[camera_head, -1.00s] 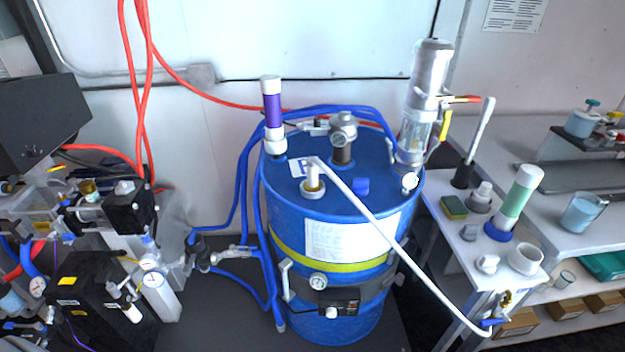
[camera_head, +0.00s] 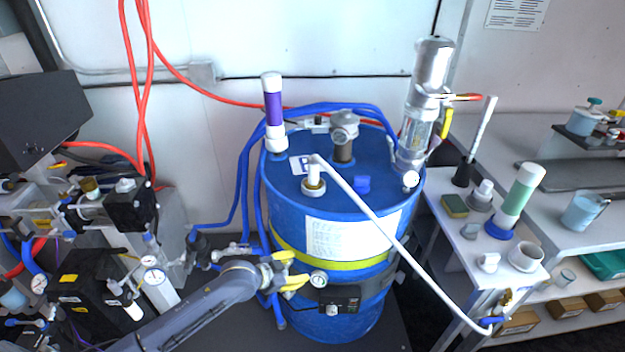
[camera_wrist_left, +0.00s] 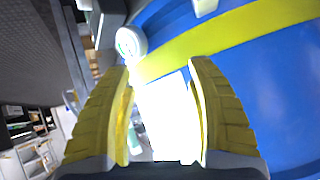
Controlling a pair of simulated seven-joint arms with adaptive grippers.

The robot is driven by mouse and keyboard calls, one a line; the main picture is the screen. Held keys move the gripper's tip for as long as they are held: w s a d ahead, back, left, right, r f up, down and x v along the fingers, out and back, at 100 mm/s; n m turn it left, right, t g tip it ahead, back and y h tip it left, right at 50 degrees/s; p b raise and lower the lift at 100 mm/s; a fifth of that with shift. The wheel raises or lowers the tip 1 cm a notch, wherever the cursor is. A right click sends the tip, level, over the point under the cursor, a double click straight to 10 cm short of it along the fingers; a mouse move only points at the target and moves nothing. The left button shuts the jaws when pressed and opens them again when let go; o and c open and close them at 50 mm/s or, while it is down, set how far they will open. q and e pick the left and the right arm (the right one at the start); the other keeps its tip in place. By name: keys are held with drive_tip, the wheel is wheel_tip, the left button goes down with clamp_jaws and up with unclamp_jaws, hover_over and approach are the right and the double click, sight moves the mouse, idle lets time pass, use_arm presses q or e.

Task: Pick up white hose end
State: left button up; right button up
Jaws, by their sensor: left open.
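A thin white hose (camera_head: 385,233) runs from a white fitting (camera_head: 313,178) on top of the blue drum (camera_head: 287,213) down across the drum's front. Its lower white end (camera_head: 484,328) is at the lower right, beside a small blue-handled valve at the table. My left gripper (camera_head: 297,269) has yellow fingers, is open, and is at the drum's left front, apart from the hose. In the left wrist view the open fingers (camera_wrist_left: 161,72) face the drum, with a glaring white shape between them that I cannot identify. My right gripper is out of view.
A round gauge (camera_head: 318,279) sits on the drum just right of my left gripper; a black box (camera_head: 340,297) is beside it. Blue hoses (camera_head: 240,190) hang left of the drum. A white table (camera_head: 470,250) with bottles and cups stands at the right.

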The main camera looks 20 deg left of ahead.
use_arm(q)
drive_tip(key=d+r+m+h, duration=0.2)
drive_tip(key=r, duration=0.6)
drive_tip(key=d+r+m+h, duration=0.1)
drive_tip(key=d+r, duration=0.1)
drive_tip(key=r, duration=0.6)
drive_tip(key=n+h, duration=0.1)
drive_tip(key=n, duration=0.3)
approach(309, 163)
drive_tip(key=shift+t, duration=0.3)
drive_tip(key=shift+f+x, duration=0.2)
drive_tip(key=shift+x, duration=2.8)
drive_tip(key=shift+f+x, duration=0.15)
drive_tip(key=shift+x, duration=2.9)
drive_tip(key=shift+s+a, duration=0.1)
drive_tip(key=shift+a, duration=0.1)
clamp_jaws()
